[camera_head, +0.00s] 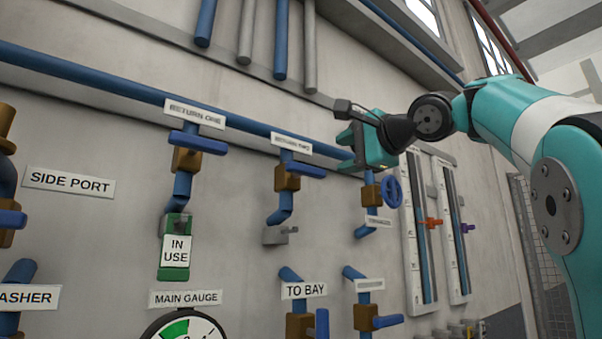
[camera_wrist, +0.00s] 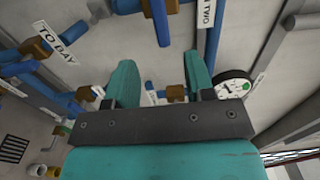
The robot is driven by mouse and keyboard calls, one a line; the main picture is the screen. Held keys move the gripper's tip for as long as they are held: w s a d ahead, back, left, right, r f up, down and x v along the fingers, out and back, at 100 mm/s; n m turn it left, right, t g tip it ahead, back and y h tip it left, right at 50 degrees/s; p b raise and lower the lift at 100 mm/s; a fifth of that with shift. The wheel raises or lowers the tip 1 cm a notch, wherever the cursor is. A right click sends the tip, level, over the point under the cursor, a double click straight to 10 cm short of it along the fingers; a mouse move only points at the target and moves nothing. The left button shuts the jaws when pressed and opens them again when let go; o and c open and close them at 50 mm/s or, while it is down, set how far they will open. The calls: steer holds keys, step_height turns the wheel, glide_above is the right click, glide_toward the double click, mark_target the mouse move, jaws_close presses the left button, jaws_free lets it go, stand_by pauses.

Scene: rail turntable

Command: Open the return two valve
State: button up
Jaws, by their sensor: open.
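The return two valve (camera_head: 287,177) is a brown body on a blue pipe drop, under the RETURN TWO label (camera_head: 291,146). Its blue lever (camera_head: 303,169) points right, crosswise to the downward pipe. My gripper (camera_head: 347,150) is open and empty, up and right of the lever and apart from it in the picture. In the wrist view the teal fingers (camera_wrist: 160,68) stand wide apart. A blue lever (camera_wrist: 160,22) shows beyond and between them; I cannot tell which valve it belongs to.
Left is the RETURN ONE valve (camera_head: 187,158), with a green IN USE tag (camera_head: 175,252) below. Right are a blue handwheel (camera_head: 392,191) and tall gauges (camera_head: 417,235). A blue header pipe (camera_head: 90,76) runs along the wall.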

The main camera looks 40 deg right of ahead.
mark_target(309, 168)
steer(key=w+p, duration=0.1)
steer(key=w, duration=0.3)
steer(key=w+p, duration=0.1)
steer(key=w, duration=0.4)
steer(key=w+p, duration=0.1)
steer(key=w, duration=0.3)
steer(key=shift+w+a+r, duration=0.1)
steer(key=shift+w+a, duration=0.15)
steer(key=shift+w, duration=0.05)
steer(key=shift+w+p, duration=0.3)
steer(key=shift+w, duration=0.25)
jaws_close()
